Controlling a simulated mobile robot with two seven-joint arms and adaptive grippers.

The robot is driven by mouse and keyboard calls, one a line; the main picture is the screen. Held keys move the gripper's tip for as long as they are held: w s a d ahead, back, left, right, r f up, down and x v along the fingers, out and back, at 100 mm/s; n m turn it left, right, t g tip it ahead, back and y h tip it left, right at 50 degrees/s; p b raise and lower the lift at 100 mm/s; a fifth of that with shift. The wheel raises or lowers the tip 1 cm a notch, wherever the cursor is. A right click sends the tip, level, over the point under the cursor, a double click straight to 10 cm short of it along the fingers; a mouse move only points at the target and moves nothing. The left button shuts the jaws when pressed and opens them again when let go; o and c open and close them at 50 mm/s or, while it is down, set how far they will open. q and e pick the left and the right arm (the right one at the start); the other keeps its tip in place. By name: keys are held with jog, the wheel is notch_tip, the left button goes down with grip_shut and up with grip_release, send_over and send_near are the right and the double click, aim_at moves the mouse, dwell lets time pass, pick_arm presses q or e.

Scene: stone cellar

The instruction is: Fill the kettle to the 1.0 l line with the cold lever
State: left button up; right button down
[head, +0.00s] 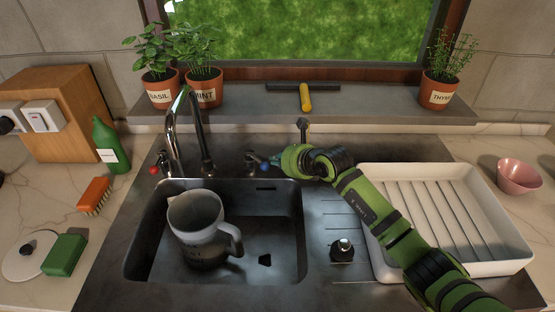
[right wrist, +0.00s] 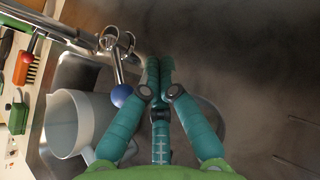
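The kettle (head: 202,245), a pale grey open jug with its handle to the right, stands upright in the left part of the sink under the tap spout (head: 206,150). I cannot make out its 1.0 l line, a water level or a stream. It also shows in the right wrist view (right wrist: 78,120). The cold lever's blue knob (head: 265,166) is behind the sink, right of the tap; the wrist view shows it (right wrist: 121,95) just left of my fingers. My right gripper (head: 277,161) has its teal fingertips together (right wrist: 158,68), empty, beside the lever. My left gripper is out of view.
A red knob (head: 154,170) is left of the tap. A white drying rack (head: 505,262) stands right of the sink. A green bottle (head: 110,146), brush (head: 94,196) and sponge (head: 64,254) lie or stand left. Potted herbs line the sill (head: 240,106).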

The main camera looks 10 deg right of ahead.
aim_at(267, 167)
jog(key=shift+s+a+p, duration=0.5)
jog(key=shift+a, duration=0.4)
dwell(4.2)
jog(key=shift+s+a+p, duration=0.25)
jog(key=shift+a, duration=0.25)
jog(key=shift+s+a+p, duration=0.2)
jog(key=shift+a+p, duration=0.05)
jog(key=shift+a, duration=0.2)
jog(key=r+p, duration=0.1)
jog(key=r, duration=0.1)
jog(key=r+p, duration=0.2)
jog(key=a+r+p, duration=0.1)
jog(key=r+p, duration=0.1)
jog(key=r, duration=0.1)
jog(key=shift+s+a+r, duration=0.1)
jog(key=shift+s, duration=0.1)
